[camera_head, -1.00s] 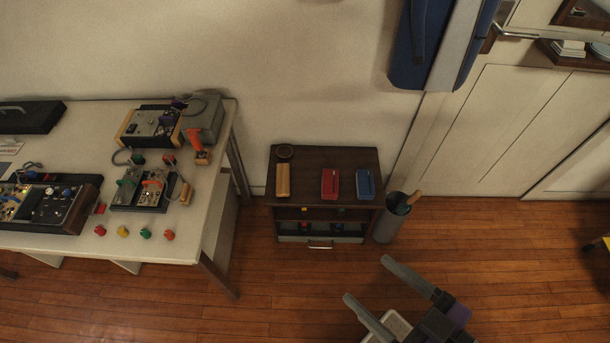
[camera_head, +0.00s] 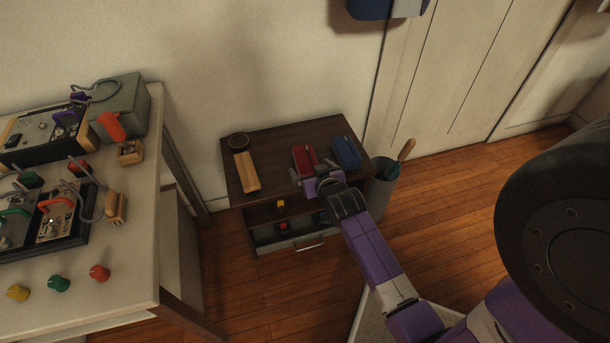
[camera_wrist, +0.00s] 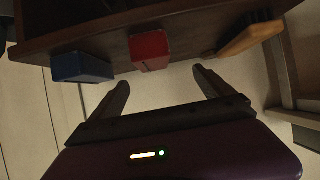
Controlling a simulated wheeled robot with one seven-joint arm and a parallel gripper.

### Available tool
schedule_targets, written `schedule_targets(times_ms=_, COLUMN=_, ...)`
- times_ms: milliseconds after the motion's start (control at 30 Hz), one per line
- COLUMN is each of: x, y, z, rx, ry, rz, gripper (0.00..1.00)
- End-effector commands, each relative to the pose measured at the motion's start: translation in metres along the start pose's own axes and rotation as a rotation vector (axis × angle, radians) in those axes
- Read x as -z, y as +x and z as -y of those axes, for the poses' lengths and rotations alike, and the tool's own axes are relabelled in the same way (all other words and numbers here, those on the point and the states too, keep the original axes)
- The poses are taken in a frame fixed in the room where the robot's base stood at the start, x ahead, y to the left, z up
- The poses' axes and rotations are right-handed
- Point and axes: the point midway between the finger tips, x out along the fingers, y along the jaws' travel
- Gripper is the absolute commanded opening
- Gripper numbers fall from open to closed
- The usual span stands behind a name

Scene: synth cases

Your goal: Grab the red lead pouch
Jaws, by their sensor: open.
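The red lead pouch (camera_head: 304,157) lies on top of the small dark brown cabinet (camera_head: 285,140), between a tan block (camera_head: 246,172) and a blue pouch (camera_head: 346,152). My gripper (camera_head: 311,174) is at the cabinet's front edge, close to the near end of the red pouch, and hides part of it. In the wrist view the red pouch (camera_wrist: 149,50) is ahead of the gap between my open fingers (camera_wrist: 160,78), with nothing between them. The blue pouch (camera_wrist: 82,67) and the tan block (camera_wrist: 248,38) show to either side.
A grey bin (camera_head: 381,190) with a wooden-handled item stands right of the cabinet. A workbench (camera_head: 130,262) with electrical devices and coloured knobs is at the left. Wooden floor (camera_head: 450,185) is clear at the right.

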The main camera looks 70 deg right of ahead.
Motion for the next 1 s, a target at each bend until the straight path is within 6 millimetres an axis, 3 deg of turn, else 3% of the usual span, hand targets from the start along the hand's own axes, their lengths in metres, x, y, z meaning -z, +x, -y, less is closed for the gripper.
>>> schedule_targets(times_ms=33, x=-0.003, y=0.013, z=-0.008, rx=-0.016, ry=0.010, rz=0.002, gripper=0.92)
schedule_targets(times_ms=200, x=-0.001, y=0.028, z=-0.019, rx=-0.038, ry=0.026, rz=0.011, gripper=0.92)
schedule_targets(times_ms=800, x=-0.005, y=0.096, z=-0.013, rx=-0.038, ry=0.027, rz=0.010, gripper=0.92)
schedule_targets(times_ms=1000, x=-0.004, y=0.102, z=-0.013, rx=-0.037, ry=0.026, rz=0.011, gripper=0.92)
